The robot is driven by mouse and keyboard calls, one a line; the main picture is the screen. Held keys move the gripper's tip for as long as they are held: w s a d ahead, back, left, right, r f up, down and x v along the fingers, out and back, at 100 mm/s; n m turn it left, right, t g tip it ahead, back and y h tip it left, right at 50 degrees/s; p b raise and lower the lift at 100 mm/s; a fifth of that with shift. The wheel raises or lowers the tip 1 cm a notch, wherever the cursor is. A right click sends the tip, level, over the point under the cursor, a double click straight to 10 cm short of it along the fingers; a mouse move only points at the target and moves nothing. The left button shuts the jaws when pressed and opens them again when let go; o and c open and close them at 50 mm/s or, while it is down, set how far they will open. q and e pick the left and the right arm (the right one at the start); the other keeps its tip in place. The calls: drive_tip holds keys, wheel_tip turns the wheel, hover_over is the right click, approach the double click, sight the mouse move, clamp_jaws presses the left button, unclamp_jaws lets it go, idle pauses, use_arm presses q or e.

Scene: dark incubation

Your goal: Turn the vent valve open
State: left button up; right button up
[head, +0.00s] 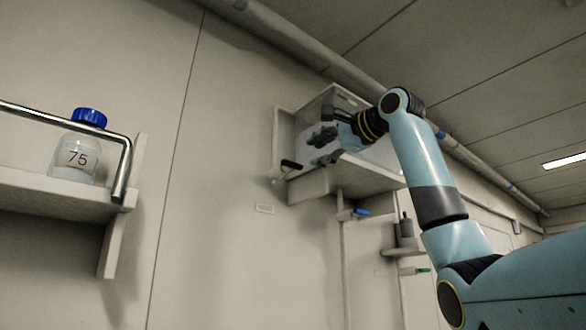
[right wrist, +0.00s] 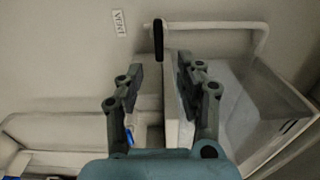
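The vent valve's black lever handle (head: 291,165) sits on a thin white pipe on the wall, left of a shelf with a clear box. In the right wrist view the black handle (right wrist: 158,40) lies ahead of the fingertips, in line with the gap between them. A small label (head: 264,209) is below it on the wall and reads VENT in the right wrist view (right wrist: 118,22). My right gripper (head: 319,148) is open and empty, to the right of the handle and apart from it. My left gripper is not in view.
The clear box (head: 340,104) stands on the wall shelf (head: 345,177) close to my right gripper. Below are a blue-handled valve (head: 354,214) and a green-handled one (head: 424,270). At left, a blue-capped bottle (head: 76,160) marked 75 stands on a shelf behind a metal rail (head: 125,160).

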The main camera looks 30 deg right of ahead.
sight(294, 164)
drive_tip(key=w+p, duration=0.1)
drive_tip(key=w, duration=0.2)
drive_tip(key=w+p, duration=0.2)
drive_tip(key=w, duration=0.1)
drive_tip(key=w+p, duration=0.1)
drive_tip(key=w, duration=0.2)
drive_tip(key=shift+w+a+r+p, duration=0.1)
drive_tip(key=shift+w+a+p, duration=0.05)
drive_tip(key=shift+a+p, duration=0.25)
drive_tip(key=shift+w+f, duration=0.2)
drive_tip(key=shift+w, duration=0.3)
clamp_jaws()
